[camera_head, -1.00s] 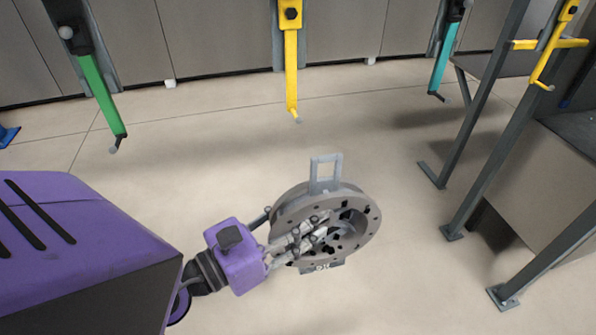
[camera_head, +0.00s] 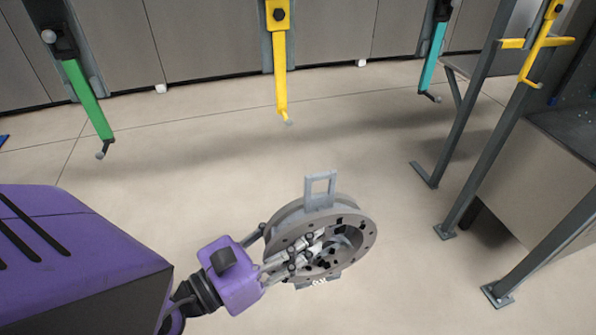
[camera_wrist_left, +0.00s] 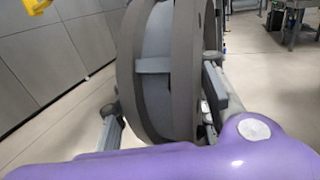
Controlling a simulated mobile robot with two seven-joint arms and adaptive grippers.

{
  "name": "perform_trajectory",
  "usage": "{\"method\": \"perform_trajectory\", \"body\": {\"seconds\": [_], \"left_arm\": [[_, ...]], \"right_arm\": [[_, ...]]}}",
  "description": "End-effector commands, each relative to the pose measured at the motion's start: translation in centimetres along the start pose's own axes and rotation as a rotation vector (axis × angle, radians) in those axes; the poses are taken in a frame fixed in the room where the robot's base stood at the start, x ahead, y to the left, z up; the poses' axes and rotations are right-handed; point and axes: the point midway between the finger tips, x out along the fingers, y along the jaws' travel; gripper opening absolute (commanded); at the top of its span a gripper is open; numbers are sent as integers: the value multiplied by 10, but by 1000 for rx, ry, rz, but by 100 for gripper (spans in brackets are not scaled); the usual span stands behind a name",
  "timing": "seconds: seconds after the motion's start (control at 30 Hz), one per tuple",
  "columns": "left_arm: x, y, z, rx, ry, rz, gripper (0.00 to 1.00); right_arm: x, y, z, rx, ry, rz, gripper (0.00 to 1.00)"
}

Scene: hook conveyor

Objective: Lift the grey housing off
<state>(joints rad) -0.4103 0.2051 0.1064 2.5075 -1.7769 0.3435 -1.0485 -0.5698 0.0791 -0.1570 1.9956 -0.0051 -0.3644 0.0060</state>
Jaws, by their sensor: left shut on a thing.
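In the left wrist view the housing (camera_wrist_left: 155,70) stands large and edge-on between the fingers. My right gripper is in neither view.
A green hook (camera_head: 87,100) hangs at the left and a teal hook (camera_head: 433,58) at the right, both empty. A dark metal frame (camera_head: 478,165) with a yellow hook-like bracket (camera_head: 540,55) stands at the right, beside a grey box (camera_head: 535,165). The floor below the housing is clear.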

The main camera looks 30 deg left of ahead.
Motion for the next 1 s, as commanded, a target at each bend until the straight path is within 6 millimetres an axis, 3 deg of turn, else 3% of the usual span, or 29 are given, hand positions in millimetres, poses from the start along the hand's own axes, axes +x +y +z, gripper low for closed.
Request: {"method": "perform_trajectory", "body": {"seconds": [1.0], "left_arm": [[-18,-42,2,-2,-3,1,0]], "right_arm": [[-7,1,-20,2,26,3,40]]}}
